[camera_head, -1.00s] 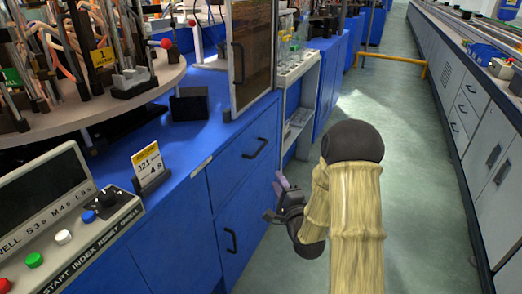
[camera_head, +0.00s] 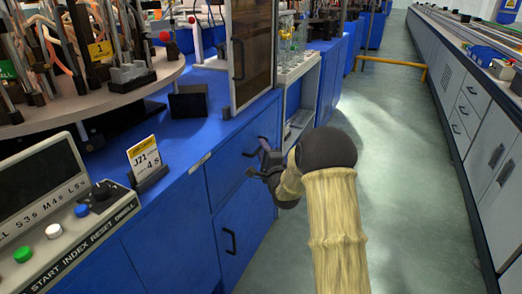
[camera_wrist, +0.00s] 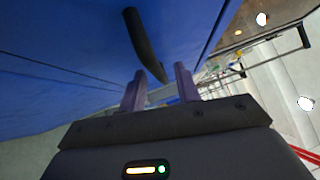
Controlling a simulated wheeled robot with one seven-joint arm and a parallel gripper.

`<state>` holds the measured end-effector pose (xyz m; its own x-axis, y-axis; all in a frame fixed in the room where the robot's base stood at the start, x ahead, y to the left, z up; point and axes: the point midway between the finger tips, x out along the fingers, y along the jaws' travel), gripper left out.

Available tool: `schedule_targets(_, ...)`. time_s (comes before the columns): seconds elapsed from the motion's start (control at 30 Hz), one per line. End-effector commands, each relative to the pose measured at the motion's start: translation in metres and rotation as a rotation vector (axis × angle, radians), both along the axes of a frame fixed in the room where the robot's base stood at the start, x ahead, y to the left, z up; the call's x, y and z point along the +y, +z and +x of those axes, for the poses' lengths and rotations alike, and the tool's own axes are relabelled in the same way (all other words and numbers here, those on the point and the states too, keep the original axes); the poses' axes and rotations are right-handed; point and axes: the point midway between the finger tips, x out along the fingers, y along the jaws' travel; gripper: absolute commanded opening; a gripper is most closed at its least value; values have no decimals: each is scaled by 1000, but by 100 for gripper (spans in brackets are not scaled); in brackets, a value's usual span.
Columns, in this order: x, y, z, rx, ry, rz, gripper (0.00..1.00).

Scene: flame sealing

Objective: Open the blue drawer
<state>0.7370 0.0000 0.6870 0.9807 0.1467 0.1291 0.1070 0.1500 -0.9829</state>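The blue drawer (camera_head: 226,180) is the upper front of the blue cabinet in the head view, and its front looks shut. Its dark drawer handle (camera_head: 248,153) is partly covered by my gripper (camera_head: 264,160), which is right beside it. In the wrist view the drawer handle (camera_wrist: 143,42) is a dark curved bar on the blue front. Its lower end reaches toward the gap between the two purple fingers of my gripper (camera_wrist: 160,88). The fingers are apart. I cannot tell whether they touch the handle.
Below the drawer is a blue door with its own dark handle (camera_head: 230,241). A control panel (camera_head: 70,235) and a yellow-white sign (camera_head: 145,158) are at the left. The aisle floor (camera_head: 400,150) on the right is clear, with a yellow rail (camera_head: 390,61) across it farther back.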

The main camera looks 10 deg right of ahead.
Motion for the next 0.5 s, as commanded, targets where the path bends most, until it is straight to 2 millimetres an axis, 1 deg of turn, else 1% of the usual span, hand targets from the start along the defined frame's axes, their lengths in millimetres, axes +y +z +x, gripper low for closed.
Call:
schedule_targets(0.03, 1, -1, 6, -1, 1, 0, 32)
schedule_targets(0.1, 2, 0, 12, 0, 1, 0, 32)
schedule_targets(0.2, 3, 1, 17, 0, 0, 0, 32)
schedule_targets(0.47, 3, 2, 19, 1, 0, 0, 32)
schedule_targets(0.5, 3, 2, 18, 1, 0, 0, 30)
